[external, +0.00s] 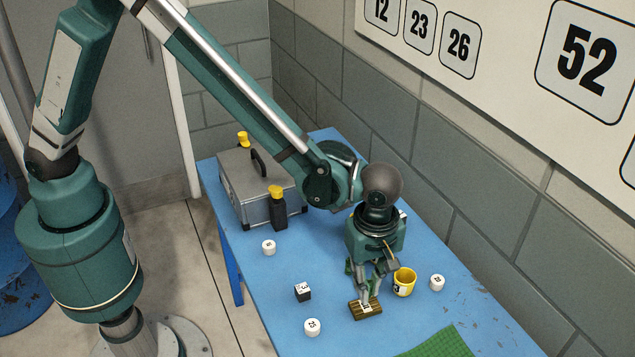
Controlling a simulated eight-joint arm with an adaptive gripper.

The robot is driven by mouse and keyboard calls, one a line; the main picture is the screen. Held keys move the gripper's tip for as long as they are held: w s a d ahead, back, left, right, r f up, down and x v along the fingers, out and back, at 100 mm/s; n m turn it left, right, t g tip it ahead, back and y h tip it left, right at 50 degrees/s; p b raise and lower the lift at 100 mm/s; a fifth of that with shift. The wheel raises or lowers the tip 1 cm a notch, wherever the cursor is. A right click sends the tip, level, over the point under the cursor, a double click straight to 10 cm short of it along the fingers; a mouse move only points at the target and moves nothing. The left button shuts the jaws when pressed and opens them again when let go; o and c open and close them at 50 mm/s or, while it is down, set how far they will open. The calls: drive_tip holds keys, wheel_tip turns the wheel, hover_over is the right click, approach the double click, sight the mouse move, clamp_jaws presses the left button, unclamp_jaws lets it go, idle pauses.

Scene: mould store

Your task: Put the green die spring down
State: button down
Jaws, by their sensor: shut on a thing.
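My gripper (367,297) points down over the near part of the blue table, with its fingers shut. At its fingertips is a short, ribbed, olive-brown piece with a small white label (374,312), which looks like the die spring, though its green is not clear here. It lies roughly level, and the fingertips hide part of its middle. I cannot tell whether its underside touches the table.
A yellow cup (404,282) stands close right of my gripper. A grey case (240,187), a black bottle (279,212) and a green mat (440,345) share the blue table (260,290).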

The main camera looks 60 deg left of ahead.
drive_tip(key=shift+f, duration=1.85)
drive_tip(key=shift+f+b, duration=0.1)
drive_tip(key=shift+b, duration=0.2)
drive_tip(key=c, duration=2.4)
unclamp_jaws()
wheel_tip(320, 180, up, 12)
drive_tip(key=shift+r+p, duration=0.15)
drive_tip(key=shift+p, duration=0.5)
drive_tip(key=shift+a, duration=0.1)
